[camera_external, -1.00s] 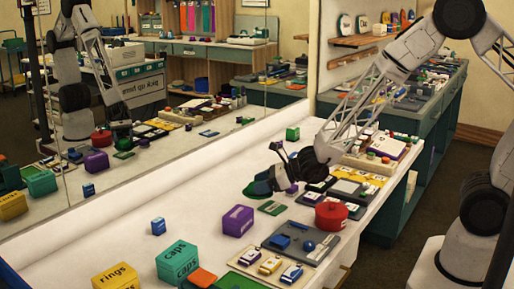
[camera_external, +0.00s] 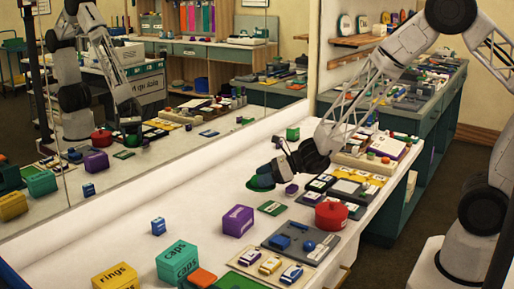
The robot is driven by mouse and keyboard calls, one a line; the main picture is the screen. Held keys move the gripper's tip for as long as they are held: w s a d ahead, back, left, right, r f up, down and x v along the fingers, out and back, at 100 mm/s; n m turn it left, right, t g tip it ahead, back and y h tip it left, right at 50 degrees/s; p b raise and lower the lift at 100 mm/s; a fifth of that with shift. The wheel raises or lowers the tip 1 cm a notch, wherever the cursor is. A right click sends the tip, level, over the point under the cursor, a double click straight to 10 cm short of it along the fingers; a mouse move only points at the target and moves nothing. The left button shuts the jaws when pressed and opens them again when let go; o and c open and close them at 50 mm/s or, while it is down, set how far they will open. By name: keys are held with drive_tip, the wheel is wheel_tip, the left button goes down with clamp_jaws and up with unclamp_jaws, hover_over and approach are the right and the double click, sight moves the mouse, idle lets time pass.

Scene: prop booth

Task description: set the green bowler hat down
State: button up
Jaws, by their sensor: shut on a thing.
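The green bowler hat (camera_external: 260,183) is at the end of my gripper (camera_external: 275,174), over the white table (camera_external: 190,205) near its middle. My gripper reaches in from the right, angled down to the left, and is shut on the hat. The dark fingers hide part of the hat. I cannot tell whether the hat touches the table or hangs just above it.
A small purple block (camera_external: 291,189) and a flat green piece (camera_external: 271,208) lie close to the hat. A purple box (camera_external: 238,221), a red round tin (camera_external: 331,215) and a grey tray (camera_external: 300,244) stand nearer. The white tabletop left of the hat is clear.

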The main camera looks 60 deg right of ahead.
drive_tip(key=d+n+g+y, duration=0.1)
drive_tip(key=d, duration=0.4)
drive_tip(key=d+n+g+y, duration=0.1)
drive_tip(key=d, duration=0.4)
drive_tip(key=s+d+n+g+y, duration=0.1)
drive_tip(key=d+n, duration=0.1)
drive_tip(key=d, duration=0.3)
drive_tip(key=shift+f, duration=0.15)
drive_tip(key=shift+s+d+g+y, duration=0.25)
drive_tip(key=shift+d+g+y, duration=0.05)
drive_tip(key=shift+d, duration=0.3)
drive_tip(key=shift+w, duration=0.1)
drive_tip(key=w, duration=0.5)
drive_tip(key=w+f, duration=0.1)
drive_tip(key=w, duration=0.9)
drive_tip(key=shift+w+d+f, duration=0.3)
drive_tip(key=shift+w, duration=0.1)
drive_tip(key=shift+f, duration=0.1)
drive_tip(key=shift+f, duration=1.65)
drive_tip(key=shift+f, duration=0.15)
